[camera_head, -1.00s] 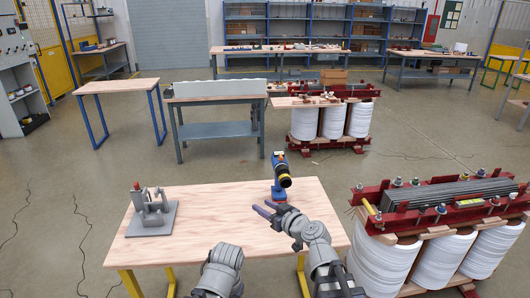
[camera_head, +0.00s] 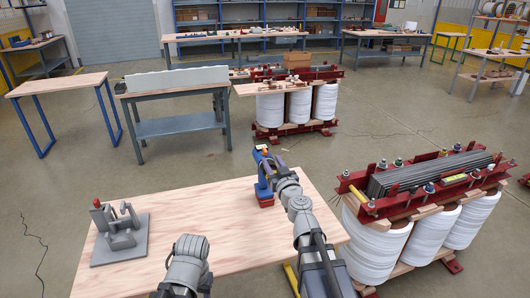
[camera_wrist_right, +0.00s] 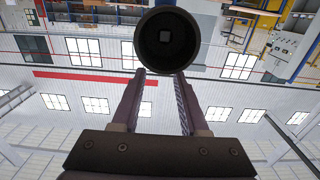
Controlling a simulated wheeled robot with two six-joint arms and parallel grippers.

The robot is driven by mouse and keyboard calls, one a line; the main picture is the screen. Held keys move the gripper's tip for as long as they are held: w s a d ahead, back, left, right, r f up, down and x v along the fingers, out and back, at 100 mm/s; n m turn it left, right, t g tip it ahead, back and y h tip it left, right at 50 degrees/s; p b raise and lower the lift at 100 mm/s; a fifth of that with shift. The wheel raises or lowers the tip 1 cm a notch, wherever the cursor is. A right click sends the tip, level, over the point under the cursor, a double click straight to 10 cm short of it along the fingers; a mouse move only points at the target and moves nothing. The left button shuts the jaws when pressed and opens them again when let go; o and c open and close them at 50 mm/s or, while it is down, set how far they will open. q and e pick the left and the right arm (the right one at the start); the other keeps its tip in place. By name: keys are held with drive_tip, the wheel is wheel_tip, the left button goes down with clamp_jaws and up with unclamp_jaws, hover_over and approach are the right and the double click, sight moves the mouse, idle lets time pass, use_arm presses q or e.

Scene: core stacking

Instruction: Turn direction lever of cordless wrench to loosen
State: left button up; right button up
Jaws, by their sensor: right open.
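The cordless wrench (camera_head: 263,182), blue with a red base, stands upright on the wooden table (camera_head: 200,205) near its far right edge. My right gripper (camera_head: 272,162) is at the wrench's upper part and partly covers it. In the right wrist view, the wrench's round black nose (camera_wrist_right: 167,40) with a square centre is at the tips of my right gripper (camera_wrist_right: 160,78). Its two fingers are apart, and I cannot tell whether they touch the wrench. The direction lever cannot be made out. Of my left arm only a bent link shows; its gripper is not visible.
A grey fixture (camera_head: 119,236) on a plate stands at the table's left. A transformer with red beams (camera_head: 425,190) and white coils stands close to the table's right side. The table's middle is clear. Other benches stand farther back.

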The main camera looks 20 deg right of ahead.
sight(267, 153)
drive_tip(key=w, duration=0.7)
drive_tip(key=shift+a, duration=0.1)
drive_tip(key=shift+s, duration=0.1)
clamp_jaws()
